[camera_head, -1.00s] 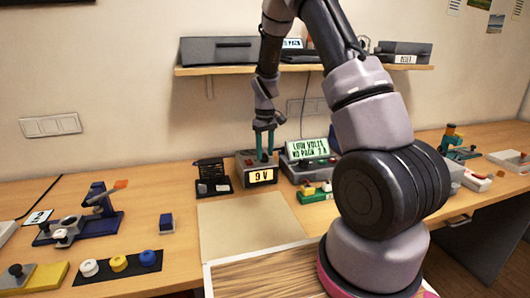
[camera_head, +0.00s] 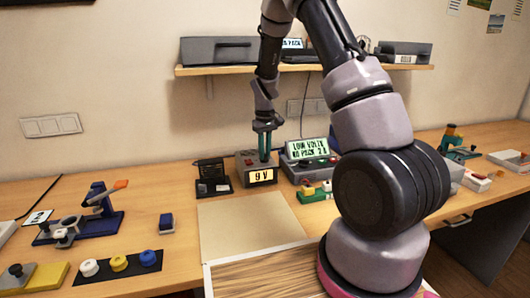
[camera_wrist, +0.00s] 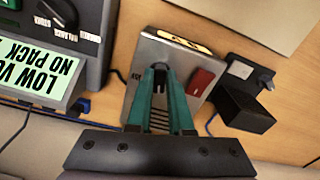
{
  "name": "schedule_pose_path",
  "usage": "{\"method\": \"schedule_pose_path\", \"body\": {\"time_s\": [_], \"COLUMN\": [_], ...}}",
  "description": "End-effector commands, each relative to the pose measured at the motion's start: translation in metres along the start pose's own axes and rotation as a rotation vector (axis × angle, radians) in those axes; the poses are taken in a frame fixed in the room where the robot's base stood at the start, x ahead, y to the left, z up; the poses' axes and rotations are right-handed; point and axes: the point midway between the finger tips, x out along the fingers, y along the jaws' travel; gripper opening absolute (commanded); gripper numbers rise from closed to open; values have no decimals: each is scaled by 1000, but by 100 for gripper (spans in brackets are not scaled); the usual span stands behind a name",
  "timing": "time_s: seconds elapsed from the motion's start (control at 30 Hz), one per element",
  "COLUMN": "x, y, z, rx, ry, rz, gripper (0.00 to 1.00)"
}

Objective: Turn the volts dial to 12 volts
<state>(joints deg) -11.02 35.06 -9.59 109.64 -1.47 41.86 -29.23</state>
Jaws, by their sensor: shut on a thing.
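The grey power supply box (camera_head: 243,163) stands on the table, and its front display (camera_head: 262,176) appears to read 9 V. The box also shows in the wrist view (camera_wrist: 147,52), with a red switch (camera_wrist: 201,82) on its top and its display (camera_wrist: 185,41) seen at a steep angle. My gripper (camera_head: 264,158) points down onto the top of the box. In the wrist view its teal fingers (camera_wrist: 160,72) are close together at the top face. They are shut on the volts dial, which they hide almost wholly, so I cannot read its pointer.
A larger grey unit (camera_head: 312,170) with a green screen reading LOW VOLTS NO PACK stands close on the right. A small black stand (camera_head: 213,180) is close on the left. A bare tan mat (camera_head: 245,222) lies in front.

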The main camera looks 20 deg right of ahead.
Motion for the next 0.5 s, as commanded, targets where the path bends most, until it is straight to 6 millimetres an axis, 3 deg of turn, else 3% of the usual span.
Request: {"method": "schedule_pose_path", "body": {"time_s": [0.5], "x": [0], "y": [-2], "z": [-1], "rx": [393], "ry": [0], "rz": [0], "gripper": [0]}}
